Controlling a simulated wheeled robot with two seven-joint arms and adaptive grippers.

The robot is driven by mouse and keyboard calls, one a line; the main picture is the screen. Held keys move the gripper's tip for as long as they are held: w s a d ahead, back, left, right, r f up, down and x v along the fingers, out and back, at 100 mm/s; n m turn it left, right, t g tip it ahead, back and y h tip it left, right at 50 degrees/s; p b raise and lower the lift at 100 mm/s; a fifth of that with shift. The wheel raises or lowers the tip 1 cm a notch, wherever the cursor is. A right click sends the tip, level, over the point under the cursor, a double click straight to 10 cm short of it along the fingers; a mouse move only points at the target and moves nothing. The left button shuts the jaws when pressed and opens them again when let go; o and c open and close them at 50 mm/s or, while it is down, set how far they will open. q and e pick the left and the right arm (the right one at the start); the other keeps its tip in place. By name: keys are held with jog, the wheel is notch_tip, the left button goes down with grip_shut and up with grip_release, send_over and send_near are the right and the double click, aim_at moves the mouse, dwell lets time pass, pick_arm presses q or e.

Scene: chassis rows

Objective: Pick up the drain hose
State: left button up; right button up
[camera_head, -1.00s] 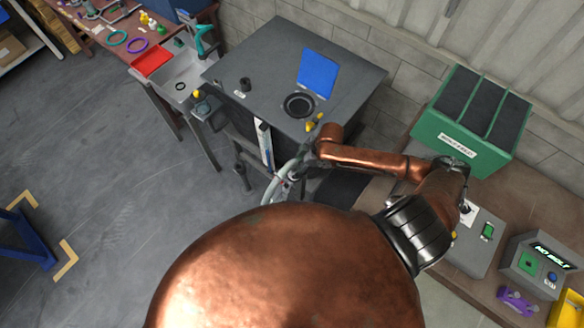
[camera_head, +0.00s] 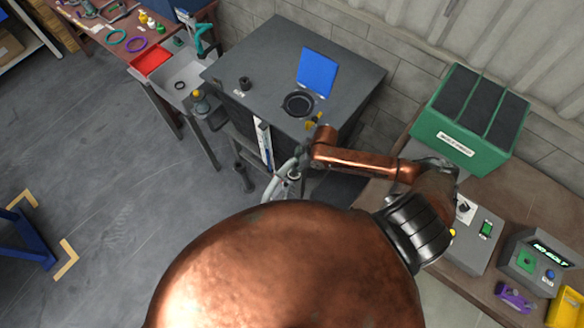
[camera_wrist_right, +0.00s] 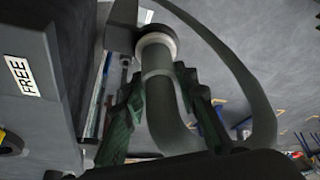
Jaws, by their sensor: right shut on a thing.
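The drain hose (camera_wrist_right: 163,100) is a grey-green bent tube with a pale ring near its upper end, in the right wrist view. It loops up and round to the right. Its upper end meets a dark block, and I cannot tell if it is joined there. My right gripper (camera_wrist_right: 164,98) has one finger on each side of the hose and is shut on it. In the head view, my right gripper (camera_head: 292,170) is small beside the front of the dark cabinet, with the pale hose (camera_head: 274,187) curving below it. My left gripper is not in view.
The dark cabinet (camera_head: 262,62) has a raised blue panel (camera_head: 318,72) and a round black opening on top. A green bin (camera_head: 456,146) and control boxes stand on the right bench. Open floor lies left.

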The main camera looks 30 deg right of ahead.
jog(key=c, duration=0.3)
grip_shut()
jog(key=shift+r, duration=0.1)
